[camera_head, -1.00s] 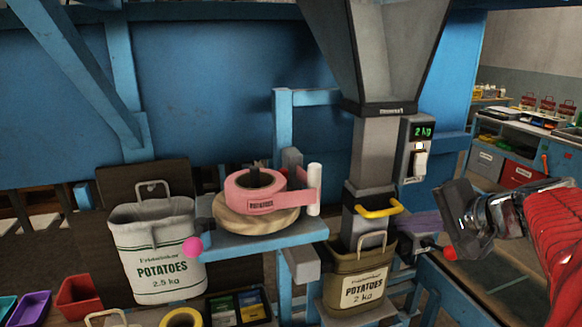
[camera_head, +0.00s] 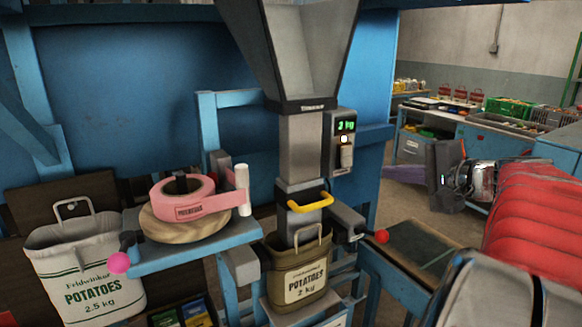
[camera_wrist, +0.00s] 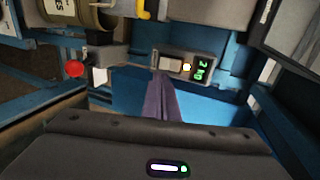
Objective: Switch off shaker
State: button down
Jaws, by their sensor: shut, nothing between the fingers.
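A grey control box (camera_head: 342,128) is fixed to the right of the hopper spout. It has a lit green "2 kg" display, a small lit lamp and a pale switch (camera_head: 346,157) below it. In the wrist view the box lies sideways, with the display (camera_wrist: 203,68) to the right of the switch (camera_wrist: 172,64). My gripper (camera_head: 392,173) is to the right of the box, apart from it, its purple fingers pointing left. In the wrist view the fingers (camera_wrist: 163,80) are shut together and empty, their tips just below the switch in the picture. The switch position is too small to tell.
A red ball lever (camera_head: 381,237) juts out below my gripper. A pink tape roll (camera_head: 184,197) and a white potato sack (camera_head: 85,265) stand left.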

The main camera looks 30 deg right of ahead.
aim_at(344, 164)
jog(key=shift+w, duration=0.1)
jog(key=x, duration=1.3)
jog(key=shift+w+f, duration=0.2)
jog(key=shift+w, duration=0.15)
jog(key=shift+w+f, duration=0.2)
jog(key=shift+w, duration=0.1)
jog(key=shift+r, duration=0.8)
